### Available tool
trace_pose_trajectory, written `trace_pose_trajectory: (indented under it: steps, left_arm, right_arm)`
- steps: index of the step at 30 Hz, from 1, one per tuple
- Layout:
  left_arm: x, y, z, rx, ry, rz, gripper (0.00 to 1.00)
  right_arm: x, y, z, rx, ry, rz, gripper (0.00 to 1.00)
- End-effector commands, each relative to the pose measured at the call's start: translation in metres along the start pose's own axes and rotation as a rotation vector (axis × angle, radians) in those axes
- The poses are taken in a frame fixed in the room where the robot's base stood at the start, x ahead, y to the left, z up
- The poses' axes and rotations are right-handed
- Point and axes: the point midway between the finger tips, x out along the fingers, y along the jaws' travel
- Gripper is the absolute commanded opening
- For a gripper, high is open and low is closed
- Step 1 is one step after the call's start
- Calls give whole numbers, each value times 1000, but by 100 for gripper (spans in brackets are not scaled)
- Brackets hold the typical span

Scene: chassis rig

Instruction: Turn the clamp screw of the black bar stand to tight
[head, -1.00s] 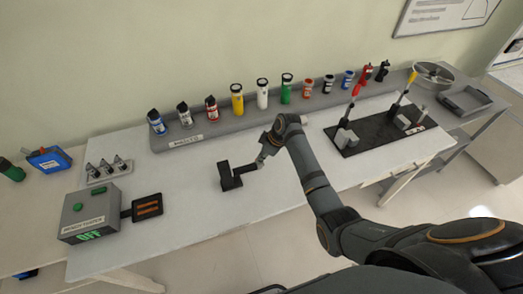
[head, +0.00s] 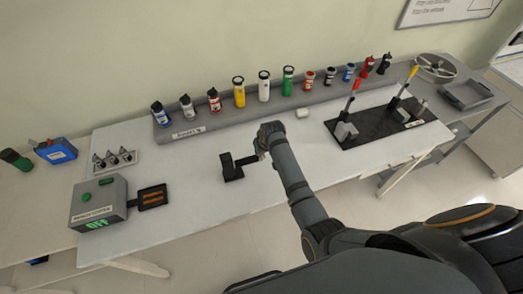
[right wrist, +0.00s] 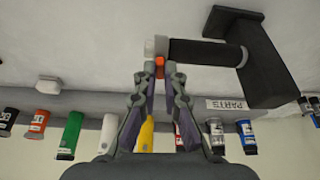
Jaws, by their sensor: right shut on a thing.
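The black bar stand (head: 231,172) stands on the white table, an upright post on a base with a short bar reaching right. In the right wrist view the stand (right wrist: 270,75) has its dark bar (right wrist: 205,52) ending in a pale grey collar (right wrist: 157,46). An orange piece (right wrist: 160,68), apparently the clamp screw, sits at that collar. My right gripper (right wrist: 160,80) is shut on it, with the fingertips at its sides. In the head view my right gripper (head: 261,152) is at the bar's right end, small and partly hidden by its own wrist. My left gripper is not in view.
A control box (head: 98,203) is at left. A black plate with levers (head: 375,125) is at right. A small white object (head: 302,114) lies behind my arm.

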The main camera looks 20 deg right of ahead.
Motion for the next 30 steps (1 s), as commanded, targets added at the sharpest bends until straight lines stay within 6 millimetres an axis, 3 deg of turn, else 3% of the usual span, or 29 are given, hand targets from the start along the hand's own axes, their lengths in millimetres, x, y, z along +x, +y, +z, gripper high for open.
trace_pose_trajectory:
  steps: [23, 24, 28, 30]
  left_arm:
    - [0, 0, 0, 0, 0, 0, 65]
    - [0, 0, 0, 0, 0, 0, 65]
    - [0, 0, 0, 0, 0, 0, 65]
    - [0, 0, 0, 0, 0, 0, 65]
  right_arm:
    - [0, -1, 0, 83, 0, 34, 0]
    - [0, -1, 0, 83, 0, 34, 14]
    - [0, -1, 0, 82, 0, 34, 32]
    - [0, -1, 0, 82, 0, 34, 32]
